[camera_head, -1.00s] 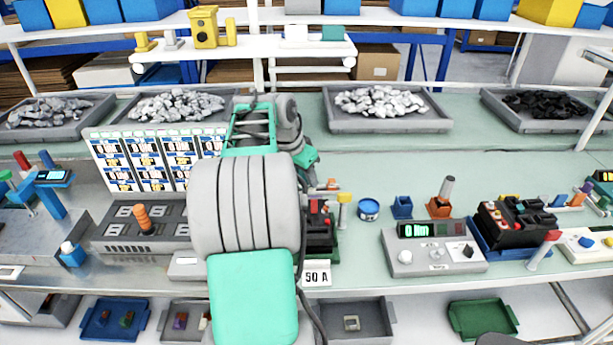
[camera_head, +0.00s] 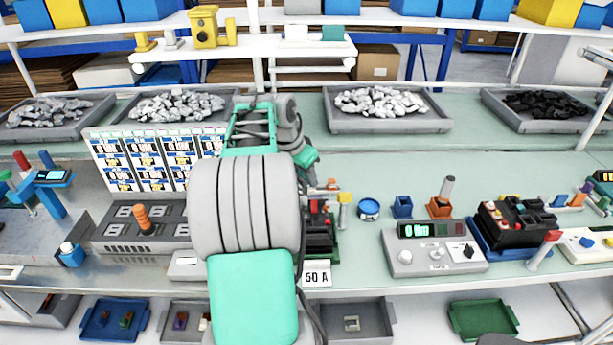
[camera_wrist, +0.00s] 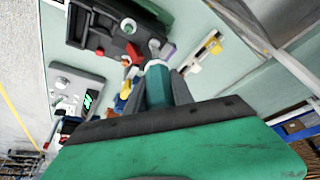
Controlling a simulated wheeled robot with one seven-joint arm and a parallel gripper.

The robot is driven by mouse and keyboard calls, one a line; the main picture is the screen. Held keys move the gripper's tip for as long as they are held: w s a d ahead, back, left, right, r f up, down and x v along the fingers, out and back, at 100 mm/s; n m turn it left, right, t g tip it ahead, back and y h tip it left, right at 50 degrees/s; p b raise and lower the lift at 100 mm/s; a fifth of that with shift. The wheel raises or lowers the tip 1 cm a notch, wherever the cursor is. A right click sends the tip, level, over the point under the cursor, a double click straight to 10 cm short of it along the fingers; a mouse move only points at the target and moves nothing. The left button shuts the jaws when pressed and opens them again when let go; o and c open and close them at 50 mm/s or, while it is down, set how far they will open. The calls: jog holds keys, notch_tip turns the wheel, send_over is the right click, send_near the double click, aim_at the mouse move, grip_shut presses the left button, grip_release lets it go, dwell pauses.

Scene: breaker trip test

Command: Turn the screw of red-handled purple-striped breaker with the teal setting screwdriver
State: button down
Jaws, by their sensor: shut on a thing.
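My gripper (camera_wrist: 158,95) is shut on the teal setting screwdriver (camera_wrist: 158,84), whose handle stands between the dark fingers in the wrist view. Its tip is hidden or too small to make out. Just beyond it lies a black breaker holder (camera_wrist: 95,28), with a red part (camera_wrist: 133,52) and a purple part (camera_wrist: 168,51) close to the screwdriver. I cannot tell whether the screwdriver touches a screw. In the head view my arm covers the gripper and most of this black holder (camera_head: 321,240), which stands behind the "50 A" label (camera_head: 316,278).
A grey meter box (camera_head: 434,252) with a display stands to the right, and a second black unit in a blue tray (camera_head: 500,250) beyond it. A yellow-topped post (camera_head: 345,200) and a blue tin (camera_head: 368,209) are close to my arm. Bare bench lies behind them.

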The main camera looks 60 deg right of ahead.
jog(key=shift+f+b, duration=0.45)
jog(key=shift+f, duration=0.1)
jog(key=shift+r+p, duration=0.15)
jog(key=shift+p, duration=0.15)
jog(key=shift+m+g+p, duration=0.35)
jog(key=shift+m+g, duration=0.05)
jog(key=shift+m, duration=0.6)
jog(key=shift+s+m+y+p, duration=0.1)
jog(key=shift+m+y+p, duration=0.2)
jog(key=shift+m+p, duration=0.3)
jog(key=shift+m+g, duration=0.3)
jog(key=shift+m, duration=0.1)
jog(key=shift+a+p, duration=0.1)
jog(key=shift+p, duration=0.25)
